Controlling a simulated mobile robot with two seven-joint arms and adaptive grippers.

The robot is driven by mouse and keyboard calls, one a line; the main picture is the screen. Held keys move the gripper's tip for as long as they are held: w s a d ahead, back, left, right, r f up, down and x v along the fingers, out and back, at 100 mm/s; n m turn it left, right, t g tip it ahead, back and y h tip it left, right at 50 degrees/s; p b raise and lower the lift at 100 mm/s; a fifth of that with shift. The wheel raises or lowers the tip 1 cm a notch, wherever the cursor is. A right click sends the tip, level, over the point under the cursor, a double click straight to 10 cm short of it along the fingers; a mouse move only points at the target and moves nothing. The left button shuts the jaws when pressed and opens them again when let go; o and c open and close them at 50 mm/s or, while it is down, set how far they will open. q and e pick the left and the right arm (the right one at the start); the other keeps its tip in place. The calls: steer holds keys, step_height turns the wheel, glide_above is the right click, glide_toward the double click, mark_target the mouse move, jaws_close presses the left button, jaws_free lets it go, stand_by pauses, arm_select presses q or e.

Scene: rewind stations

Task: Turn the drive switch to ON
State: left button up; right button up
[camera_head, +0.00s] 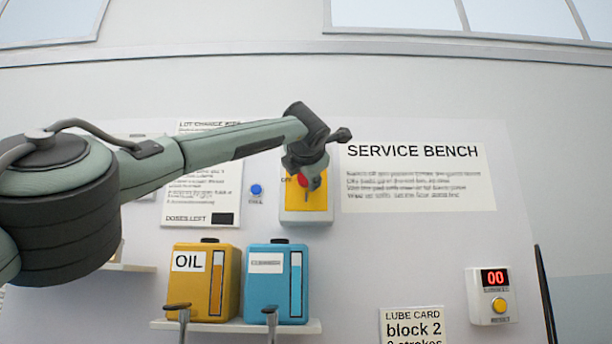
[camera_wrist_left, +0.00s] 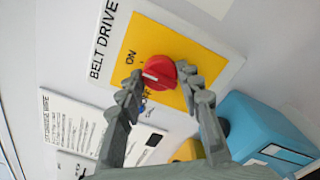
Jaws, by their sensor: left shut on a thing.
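The drive switch is a red knob (camera_wrist_left: 158,72) on a yellow plate (camera_wrist_left: 190,50) labelled BELT DRIVE. The knob's white mark faces left in the left wrist view, toward the side where ON is printed; I cannot tell whether it lines up exactly. My left gripper (camera_wrist_left: 160,90) has its fingers on either side of the knob and is shut on it. In the head view the gripper (camera_head: 305,165) covers most of the knob (camera_head: 303,181) and the top of the yellow plate (camera_head: 317,201). My right gripper is not in view.
Below the switch, a yellow OIL container (camera_head: 195,285) and a blue container (camera_head: 262,290) stand on a white shelf (camera_head: 225,327). A blue button (camera_head: 256,190) is left of the switch. A counter box (camera_head: 492,308) reading 00 is at lower right.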

arm_select(q)
steer(key=o, duration=1.2)
steer(key=shift+c, duration=0.2)
steer(key=s, duration=1.2)
